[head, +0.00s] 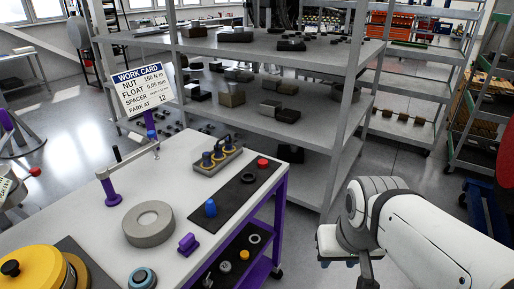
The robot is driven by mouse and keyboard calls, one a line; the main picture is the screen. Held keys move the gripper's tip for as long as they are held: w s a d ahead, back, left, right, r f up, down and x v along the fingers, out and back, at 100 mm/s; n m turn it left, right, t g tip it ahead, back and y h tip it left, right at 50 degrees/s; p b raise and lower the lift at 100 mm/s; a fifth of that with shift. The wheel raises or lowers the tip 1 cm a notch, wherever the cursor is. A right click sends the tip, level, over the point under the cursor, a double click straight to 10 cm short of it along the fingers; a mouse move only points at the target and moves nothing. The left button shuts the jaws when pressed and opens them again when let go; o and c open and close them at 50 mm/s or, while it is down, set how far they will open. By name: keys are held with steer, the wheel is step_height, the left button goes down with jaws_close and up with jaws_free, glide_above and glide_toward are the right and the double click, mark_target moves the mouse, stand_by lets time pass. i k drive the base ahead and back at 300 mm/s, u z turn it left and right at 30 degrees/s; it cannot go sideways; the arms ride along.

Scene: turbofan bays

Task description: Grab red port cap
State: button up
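A small red port cap (262,163) sits at the far end of a black mat (232,190) on the white-topped cart (165,238). A dark ring (248,178) lies close to it on the mat, and a blue cap (210,208) stands at the near end. My white arm (425,235) shows at the lower right, to the right of the cart and well apart from the cap. I cannot make out the fingers of my gripper in this view.
A holder with blue-and-yellow pieces (218,158) stands left of the red cap. A grey ring (148,223), a purple block (188,243) and a yellow part (35,270) are on the cart. Grey shelving (270,50) stands close behind. Open floor lies right of the cart.

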mark_target(262, 163)
steer(key=i, duration=1)
steer(key=u, duration=0.05)
